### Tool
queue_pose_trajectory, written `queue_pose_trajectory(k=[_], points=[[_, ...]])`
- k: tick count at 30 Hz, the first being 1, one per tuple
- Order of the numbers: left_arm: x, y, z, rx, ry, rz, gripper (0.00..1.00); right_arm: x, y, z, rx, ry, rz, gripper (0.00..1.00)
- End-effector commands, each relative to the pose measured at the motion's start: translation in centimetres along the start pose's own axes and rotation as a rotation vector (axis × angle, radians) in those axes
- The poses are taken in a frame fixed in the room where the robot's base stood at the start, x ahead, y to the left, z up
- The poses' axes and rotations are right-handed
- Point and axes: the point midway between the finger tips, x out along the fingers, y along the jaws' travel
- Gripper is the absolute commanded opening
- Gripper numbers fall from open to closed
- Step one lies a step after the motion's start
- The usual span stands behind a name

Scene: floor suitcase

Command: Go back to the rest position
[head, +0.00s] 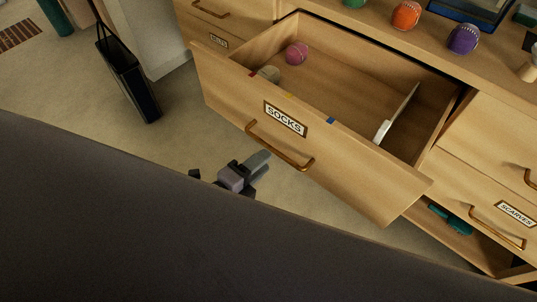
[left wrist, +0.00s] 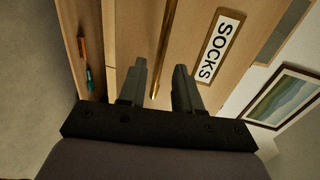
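My left gripper (head: 262,162) is in front of the open wooden drawer labelled SOCKS (head: 350,182), just below its brass handle (head: 272,150). In the left wrist view, the two fingers of my left gripper (left wrist: 162,68) stand apart. The handle (left wrist: 164,45) shows in the gap between them, and I cannot tell how far beyond the fingertips it is. Nothing is held. The SOCKS label (left wrist: 219,46) is to the right of the fingers. My right gripper is in neither view.
The drawer holds a pink ball (head: 297,53), a pale ball (head: 266,75) and a white flat item (head: 383,131). Orange (head: 406,15) and purple (head: 463,39) balls sit on the dresser top. A black case (head: 132,83) stands on the floor at left. A SCARVES drawer (head: 480,212) is at right.

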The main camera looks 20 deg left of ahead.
Motion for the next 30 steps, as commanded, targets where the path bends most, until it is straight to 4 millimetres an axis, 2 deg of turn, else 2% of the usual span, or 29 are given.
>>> queue_pose_trajectory(k=[6,23,26,30], points=[[-1.0,-0.1,0.0,0.000,0.000,-0.001,0.34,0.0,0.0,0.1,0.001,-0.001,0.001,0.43],[-1.1,-0.1,0.1,-0.016,-0.003,0.003,0.34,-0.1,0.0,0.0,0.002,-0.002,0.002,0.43],[-1.8,-0.3,0.3,-0.125,-0.024,0.030,0.34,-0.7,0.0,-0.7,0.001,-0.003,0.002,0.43],[-3.7,-0.3,1.1,-0.485,-0.101,0.103,0.34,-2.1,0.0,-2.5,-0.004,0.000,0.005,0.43]])
